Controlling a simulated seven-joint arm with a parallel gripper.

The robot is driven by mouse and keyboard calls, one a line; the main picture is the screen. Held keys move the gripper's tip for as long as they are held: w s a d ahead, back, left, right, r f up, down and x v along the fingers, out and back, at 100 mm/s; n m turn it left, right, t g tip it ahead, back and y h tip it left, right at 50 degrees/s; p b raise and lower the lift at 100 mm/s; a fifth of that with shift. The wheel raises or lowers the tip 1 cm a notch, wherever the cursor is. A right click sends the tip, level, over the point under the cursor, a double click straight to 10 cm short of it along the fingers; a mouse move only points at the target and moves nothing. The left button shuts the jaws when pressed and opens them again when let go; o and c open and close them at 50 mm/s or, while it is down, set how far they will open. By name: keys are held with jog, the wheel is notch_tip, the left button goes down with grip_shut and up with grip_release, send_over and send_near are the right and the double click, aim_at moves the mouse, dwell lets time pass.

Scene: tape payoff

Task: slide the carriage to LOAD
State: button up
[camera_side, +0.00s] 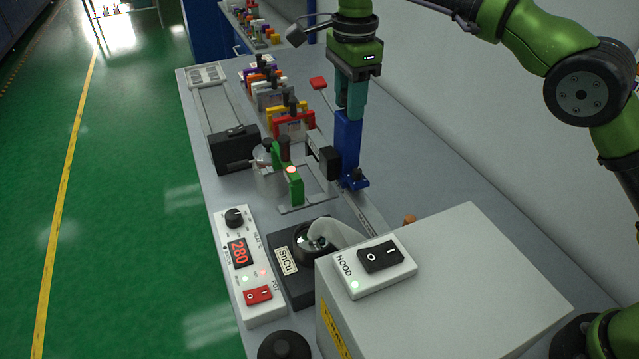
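My gripper (353,182) points down over the bench, with long blue fingers below teal upper parts. From this side the fingers overlap, so the gap between them is hidden. A black block (329,163) stands just left of the fingers; I cannot tell whether they touch. It is beside a flat grey frame (309,199) and a green upright with a lit red top (294,188), which look like the carriage. A narrow rail (366,214) runs along the bench past them. No LOAD mark is readable.
A white HOOD box (440,290), a black SnCu pot (297,262) and a white heat panel (243,255) reading 280 stand in front. Another black block (234,149) sits on a left track. Several coloured clamped pieces (290,124) line up behind. The bench right of my gripper is clear.

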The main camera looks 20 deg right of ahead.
jog(key=o, duration=0.4)
jog(key=shift+r, duration=1.75)
jog(key=shift+d+r, duration=0.25)
jog(key=shift+d, duration=0.05)
jog(key=s+d+r+n+t+y, duration=0.1)
jog(key=s+d+r+n+t, duration=0.2)
jog(key=s+d, duration=0.35)
jog(key=s+d+r+n+y, duration=0.1)
jog(key=s+d+r+n, duration=0.35)
jog(key=d, duration=0.25)
jog(key=s+d+f+n+t, duration=0.1)
jog(key=s+f+n, duration=0.1)
jog(key=s, duration=0.3)
jog(key=s+d+f+n+t, duration=0.1)
jog(key=s+d+f+n, duration=0.1)
jog(key=s+f, duration=0.3)
jog(key=s+d+f+n+t, duration=0.1)
jog(key=s+f+n+t, duration=0.1)
jog(key=s+f, duration=0.2)
jog(key=shift+s+d+n, duration=0.25)
jog(key=shift+s+d, duration=0.05)
jog(key=shift+s, duration=0.4)
